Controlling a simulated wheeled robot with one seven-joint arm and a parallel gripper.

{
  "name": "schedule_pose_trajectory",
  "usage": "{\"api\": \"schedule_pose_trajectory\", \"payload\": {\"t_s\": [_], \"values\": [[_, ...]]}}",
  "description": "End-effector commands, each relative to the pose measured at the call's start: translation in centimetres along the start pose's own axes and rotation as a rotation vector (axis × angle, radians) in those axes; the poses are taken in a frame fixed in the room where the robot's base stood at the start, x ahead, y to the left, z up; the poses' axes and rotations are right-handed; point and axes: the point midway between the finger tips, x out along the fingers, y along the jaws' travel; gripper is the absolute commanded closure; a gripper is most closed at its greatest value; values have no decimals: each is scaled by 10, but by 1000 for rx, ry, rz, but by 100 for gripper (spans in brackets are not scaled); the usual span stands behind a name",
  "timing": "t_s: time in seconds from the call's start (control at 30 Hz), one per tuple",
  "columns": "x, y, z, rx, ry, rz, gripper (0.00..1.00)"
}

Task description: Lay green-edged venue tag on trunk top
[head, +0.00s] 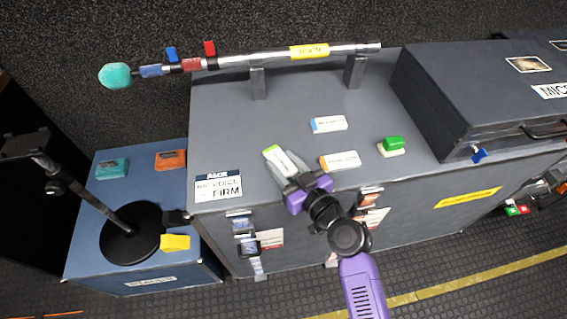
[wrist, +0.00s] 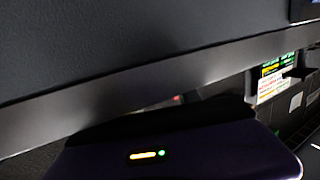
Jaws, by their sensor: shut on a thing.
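The green-edged venue tag (head: 281,160), white with a green end, is between the fingertips of my gripper (head: 290,178). My gripper is shut on it, over the front part of the trunk top (head: 290,115). I cannot tell whether the tag touches the surface or is just above it. The trunk top is a flat grey-blue lid. The tag does not show in the wrist view, where a dark panel fills the upper part.
On the trunk top lie a blue-edged tag (head: 329,124), an orange-edged tag (head: 340,161) and a green block on a white base (head: 392,145). A sign card (head: 218,187) is at left, a dark case (head: 480,100) at right. A boom pole (head: 270,56) spans the back.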

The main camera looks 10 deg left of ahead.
Motion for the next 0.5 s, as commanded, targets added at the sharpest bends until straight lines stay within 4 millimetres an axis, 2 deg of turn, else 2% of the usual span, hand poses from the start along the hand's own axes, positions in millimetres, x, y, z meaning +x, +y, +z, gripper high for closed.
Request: {"api": "schedule_pose_trajectory", "payload": {"t_s": [0.03, 0.07, 0.17, 0.5], "values": [[0, 0, 3, 0, 0, 0, 99], [0, 0, 2, 0, 0, 0, 58], [0, 0, 1, 0, 0, 0, 38], [0, 0, 0, 0, 0, 0, 38]]}}
